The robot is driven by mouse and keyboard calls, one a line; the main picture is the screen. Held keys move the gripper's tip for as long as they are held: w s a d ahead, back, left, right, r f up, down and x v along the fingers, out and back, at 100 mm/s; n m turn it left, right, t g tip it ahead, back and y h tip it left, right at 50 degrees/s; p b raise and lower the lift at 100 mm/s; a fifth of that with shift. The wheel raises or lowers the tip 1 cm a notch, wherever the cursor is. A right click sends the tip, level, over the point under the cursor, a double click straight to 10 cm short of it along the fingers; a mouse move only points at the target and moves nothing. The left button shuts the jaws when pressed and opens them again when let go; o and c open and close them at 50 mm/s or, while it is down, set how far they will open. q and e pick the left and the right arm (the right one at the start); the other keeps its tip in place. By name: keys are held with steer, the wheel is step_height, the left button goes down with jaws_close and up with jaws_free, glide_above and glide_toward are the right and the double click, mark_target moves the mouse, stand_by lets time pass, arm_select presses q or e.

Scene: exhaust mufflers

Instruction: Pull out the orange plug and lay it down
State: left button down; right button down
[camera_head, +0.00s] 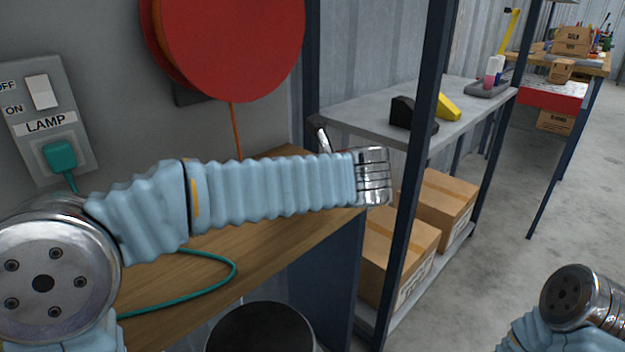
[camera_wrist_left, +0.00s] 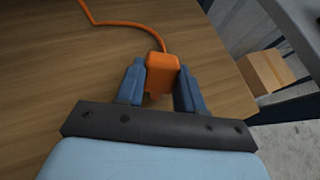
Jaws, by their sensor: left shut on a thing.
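The orange plug (camera_wrist_left: 162,68) is between the two blue fingers of my left gripper (camera_wrist_left: 160,85) in the left wrist view. The fingers touch it on both sides and are shut on it. Its orange cord (camera_wrist_left: 140,25) runs up and to the left over the wooden worktop (camera_wrist_left: 60,60). No socket shows at the plug, which is over the worktop near its edge; whether it touches the wood I cannot tell. In the head view my left arm hides the plug and the fingers. My right gripper is out of view; only part of that arm shows at the lower right.
A wall box labelled LAMP (camera_head: 45,110) holds a teal plug (camera_head: 61,155), its cable (camera_head: 225,270) lying on the worktop. A red reel (camera_head: 235,45) with an orange cord hangs above. A grey shelf (camera_head: 360,115) with cardboard boxes (camera_head: 395,250) stands at the right.

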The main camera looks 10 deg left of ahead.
arm_select(q)
steer(key=c, duration=0.6)
jaws_free()
